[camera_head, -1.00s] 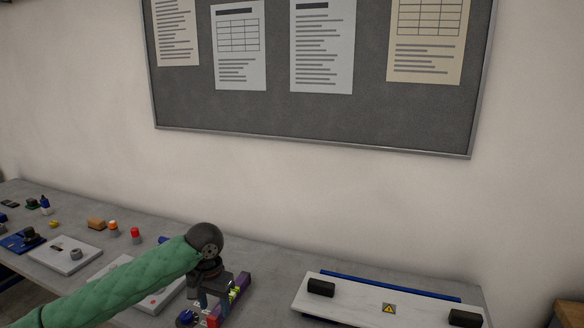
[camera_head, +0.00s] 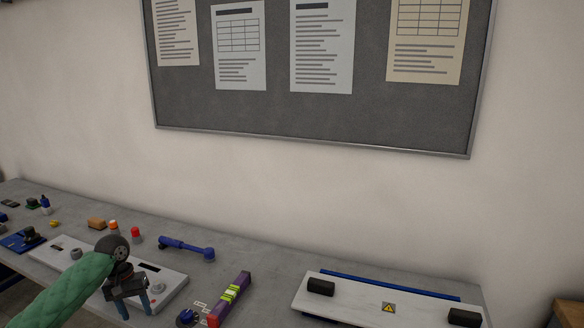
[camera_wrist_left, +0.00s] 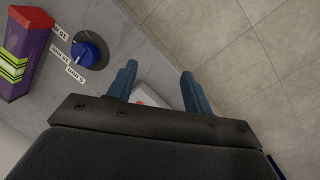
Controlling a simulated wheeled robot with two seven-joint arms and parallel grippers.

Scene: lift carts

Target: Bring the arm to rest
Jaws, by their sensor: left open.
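My left arm, in a green sleeve, comes in from the lower left in the head view. Its gripper (camera_head: 136,312) hangs fingers-down over the front part of a long grey-white panel (camera_head: 176,281) on the bench. In the left wrist view the two blue fingers (camera_wrist_left: 158,92) stand apart with nothing between them. Beyond them show the bench's edge and the tiled floor (camera_wrist_left: 270,50). My right gripper is not in view.
A purple and red block with yellow-green stripes (camera_head: 231,298) and a blue knob (camera_head: 187,318) lie right of the gripper. A blue tool (camera_head: 187,248) lies behind. A white cover with black grips (camera_head: 385,306) sits further right. The grey bench (camera_head: 262,268) between them is bare.

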